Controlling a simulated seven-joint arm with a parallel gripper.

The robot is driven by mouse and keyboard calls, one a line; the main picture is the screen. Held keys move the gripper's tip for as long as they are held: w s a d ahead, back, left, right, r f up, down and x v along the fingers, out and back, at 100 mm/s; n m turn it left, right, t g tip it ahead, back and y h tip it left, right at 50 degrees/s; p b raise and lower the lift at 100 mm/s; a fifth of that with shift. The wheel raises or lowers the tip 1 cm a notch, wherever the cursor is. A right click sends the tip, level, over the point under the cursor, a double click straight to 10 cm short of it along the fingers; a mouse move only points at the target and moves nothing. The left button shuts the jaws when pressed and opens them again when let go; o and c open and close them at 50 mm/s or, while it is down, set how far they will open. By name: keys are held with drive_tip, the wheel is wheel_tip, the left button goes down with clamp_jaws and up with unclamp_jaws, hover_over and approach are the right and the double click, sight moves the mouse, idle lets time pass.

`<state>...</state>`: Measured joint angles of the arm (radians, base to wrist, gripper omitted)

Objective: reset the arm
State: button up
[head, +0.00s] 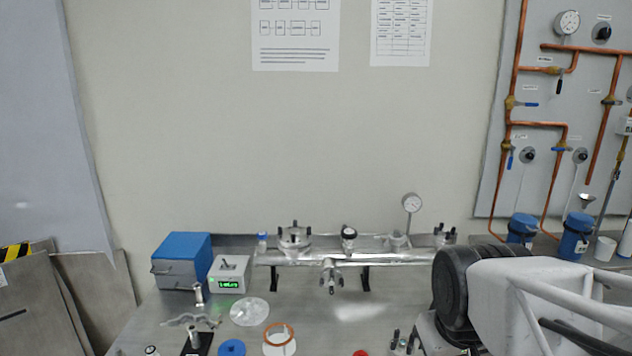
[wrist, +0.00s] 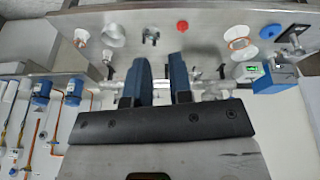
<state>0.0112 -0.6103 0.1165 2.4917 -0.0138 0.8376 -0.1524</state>
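My gripper (wrist: 159,60) shows in the wrist view with two dark blue fingers set apart. It is open, and nothing is held between the fingers. The bench and a steel pipe show behind the fingers, well apart from them. In the head view my arm fills the lower right corner, in front of the bench's right part. The fingers cannot be made out there.
The bench (head: 145,335) carries a steel manifold (head: 345,258), a blue box (head: 181,260), a green-display controller (head: 229,274), a copper ring (head: 278,333), a blue ring (head: 231,348) and a red cap (wrist: 182,27). A copper-piped panel (head: 540,190) stands right. Air above the bench is clear.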

drive_tip(key=shift+s+a+m+g, duration=0.1)
drive_tip(key=shift+s+m+g, duration=0.15)
drive_tip(key=shift+s+m, duration=0.45)
drive_tip(key=shift+s+m+g, duration=0.25)
drive_tip(key=shift+s+m, duration=0.05)
drive_tip(key=shift+s, duration=0.8)
drive_tip(key=c, duration=0.3)
drive_tip(key=shift+w+r, duration=0.25)
drive_tip(key=shift+w, duration=0.4)
clamp_jaws()
drive_tip(key=w+r, duration=0.3)
drive_tip(key=w, duration=1.9)
drive_tip(key=w+f+t, duration=0.1)
drive_tip(key=w+f, duration=0.1)
drive_tip(key=w, duration=1.1)
drive_tip(key=w+d+f, duration=0.1)
drive_tip(key=w+f, duration=0.2)
drive_tip(key=w, duration=1)
drive_tip(key=shift+w+f+t, duration=0.35)
drive_tip(key=shift+t, duration=0.05)
